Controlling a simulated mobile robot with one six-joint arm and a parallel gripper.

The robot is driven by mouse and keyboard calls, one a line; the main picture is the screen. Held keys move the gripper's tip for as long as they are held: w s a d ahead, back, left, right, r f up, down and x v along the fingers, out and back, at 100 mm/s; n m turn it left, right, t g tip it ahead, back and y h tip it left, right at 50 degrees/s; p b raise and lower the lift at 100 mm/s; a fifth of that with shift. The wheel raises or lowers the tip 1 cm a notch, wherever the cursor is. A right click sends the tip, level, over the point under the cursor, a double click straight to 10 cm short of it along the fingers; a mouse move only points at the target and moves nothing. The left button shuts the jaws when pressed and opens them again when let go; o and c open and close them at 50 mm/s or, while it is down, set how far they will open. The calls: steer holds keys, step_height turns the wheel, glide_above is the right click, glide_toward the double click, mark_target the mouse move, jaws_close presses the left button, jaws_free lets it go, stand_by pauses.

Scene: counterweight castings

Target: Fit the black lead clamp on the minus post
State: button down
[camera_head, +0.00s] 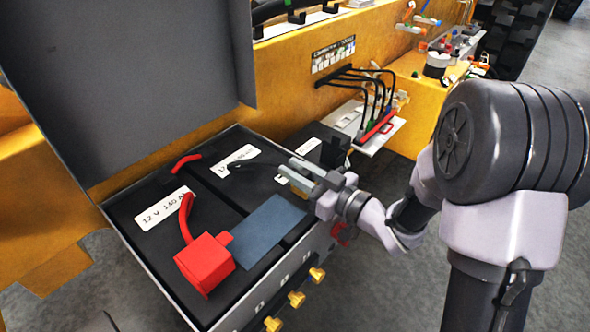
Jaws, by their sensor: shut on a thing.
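My gripper (292,174) is over the right rear part of the open battery box (136,254), low above the right battery. It is shut on the end of the black lead (252,164), where a small brass-coloured piece shows at the fingers. The clamp itself is mostly hidden by the fingers. The black lead runs left from the gripper across the battery's white label. I cannot make out the minus post, nor tell whether the clamp touches it. The left battery (150,240) carries a red cover (205,262) with a thick red lead (186,218).
A blue-grey sheet (266,228) lies across the batteries in front of my gripper. The raised grey lid (130,80) stands behind the box. Brass knobs (297,299) line the front. A connector panel with black cables (370,88) is behind right. Grey floor lies right of the box.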

steer(key=shift+f, duration=0.25)
steer(key=c, duration=1.2)
jaws_free()
steer(key=shift+o, duration=0.2)
steer(key=p+v, duration=0.2)
steer(key=v, duration=1.5)
steer(key=shift+s+d+p, duration=0.2)
steer(key=shift+p, duration=0.2)
